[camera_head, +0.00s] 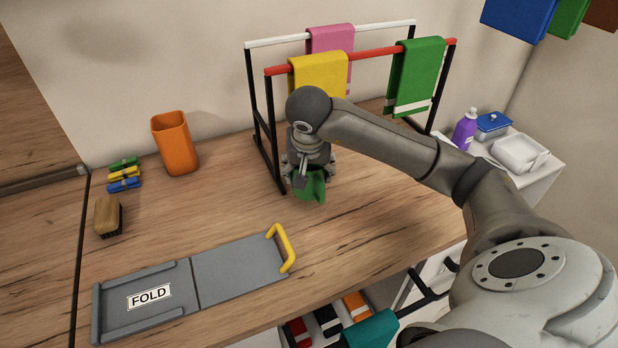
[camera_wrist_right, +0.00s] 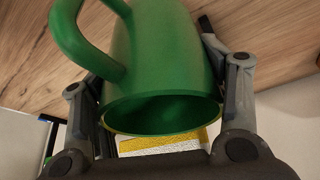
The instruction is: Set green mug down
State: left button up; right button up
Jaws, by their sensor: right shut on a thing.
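My right gripper (camera_head: 312,174) is low over the wooden worktop (camera_head: 228,210), in front of the drying rack, shut on the green mug (camera_head: 312,187). The arm and gripper hide much of the mug in the head view. In the right wrist view the green mug (camera_wrist_right: 165,60) sits between the two fingers of my right gripper (camera_wrist_right: 160,95), its open rim towards the palm and its handle at upper left. The wood shows close behind it. I cannot tell whether the mug touches the worktop. My left gripper is not in view.
The rack (camera_head: 340,63) holds yellow, pink and green towels right behind the gripper. A grey folding board (camera_head: 235,272) with a yellow handle lies in front. An orange cup (camera_head: 175,143), clips (camera_head: 124,174) and a brush (camera_head: 108,216) stand left. Bare wood lies left of the mug.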

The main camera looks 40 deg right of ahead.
jog(key=shift+w+d+f, duration=0.15)
jog(key=shift+w+f, duration=0.05)
notch_tip(320, 180, down, 3)
jog(key=shift+w+d+f+p, duration=0.15)
jog(key=shift+f+p, duration=0.05)
jog(key=shift+p, duration=0.55)
jog(key=shift+f, duration=0.15)
jog(key=shift+f, duration=0.2)
jog(key=o, duration=1.3)
jog(key=shift+c, duration=0.2)
jog(key=shift+r, duration=0.2)
